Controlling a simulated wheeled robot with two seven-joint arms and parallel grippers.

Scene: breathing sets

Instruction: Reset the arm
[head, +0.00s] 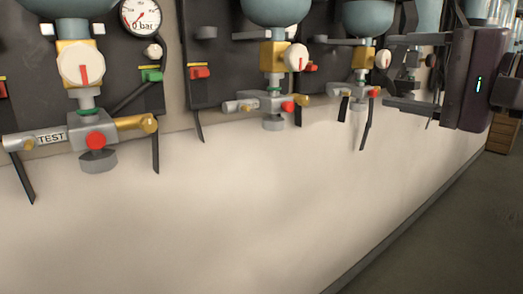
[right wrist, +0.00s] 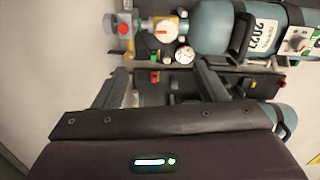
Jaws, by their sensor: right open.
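My right gripper (head: 392,71) is at the upper right of the head view, in front of the wall-mounted breathing sets. Its two fingers are spread apart, with nothing held between them. In the right wrist view the gripper (right wrist: 158,77) also shows its fingers apart, pointing at a breathing set. That set has a blue-grey cylinder (right wrist: 223,28), a white valve knob (right wrist: 165,31) and a small gauge (right wrist: 184,55). My left gripper is in neither view.
Several breathing sets hang in a row on dark backplates. The nearest has a white knob (head: 82,64), a TEST fitting (head: 40,138) and a gauge (head: 141,16). The pale wall (head: 240,200) below is bare. Grey floor (head: 450,225) lies open at lower right.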

